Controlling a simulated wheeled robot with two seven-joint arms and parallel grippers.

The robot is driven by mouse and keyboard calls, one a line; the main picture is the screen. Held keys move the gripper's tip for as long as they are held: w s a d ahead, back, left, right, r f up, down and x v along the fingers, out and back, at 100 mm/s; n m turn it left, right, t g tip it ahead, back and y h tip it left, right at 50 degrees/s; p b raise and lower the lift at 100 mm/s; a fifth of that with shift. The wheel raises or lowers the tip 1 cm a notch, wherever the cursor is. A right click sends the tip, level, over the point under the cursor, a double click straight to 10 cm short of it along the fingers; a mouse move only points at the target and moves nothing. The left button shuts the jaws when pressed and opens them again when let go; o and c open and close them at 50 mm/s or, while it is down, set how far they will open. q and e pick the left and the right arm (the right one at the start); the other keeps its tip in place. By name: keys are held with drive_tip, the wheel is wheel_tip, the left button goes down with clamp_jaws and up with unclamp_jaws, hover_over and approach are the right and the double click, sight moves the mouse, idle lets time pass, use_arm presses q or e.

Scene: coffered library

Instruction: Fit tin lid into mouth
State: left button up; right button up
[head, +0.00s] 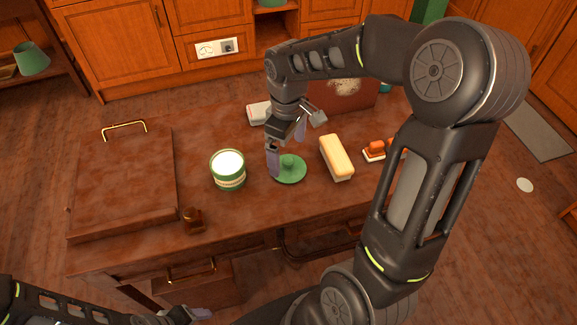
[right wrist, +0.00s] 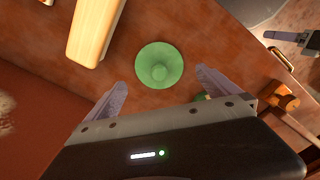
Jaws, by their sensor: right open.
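The green tin lid (head: 290,172), with a round knob on top, lies flat on the brown worktop. It also shows in the right wrist view (right wrist: 144,61). The green tin (head: 228,179) with pale bands stands upright to the left of the lid; its mouth looks bright white. In the right wrist view only a bit of green shows beside the right-hand finger. My right gripper (head: 287,150) is open and empty, just above the lid, its fingers apart on either side of the knob in the wrist view. My left gripper (head: 190,314) is low at the bottom edge, partly cut off.
A yellow-topped block (head: 336,157) lies right of the lid, with orange-and-white items (head: 375,151) beyond it. A raised panel with a brass handle (head: 124,185) fills the left. A reddish box (head: 343,97) stands behind.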

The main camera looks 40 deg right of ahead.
sight(288, 159)
wheel_tip(288, 159, down, 5)
drive_tip(key=shift+s+d, duration=0.1)
idle(0.7)
drive_tip(key=c, duration=1.3)
drive_tip(key=shift+o, duration=0.2)
wheel_tip(288, 159, up, 10)
drive_tip(key=shift+r+p, duration=0.1)
drive_tip(key=shift+p, duration=0.2)
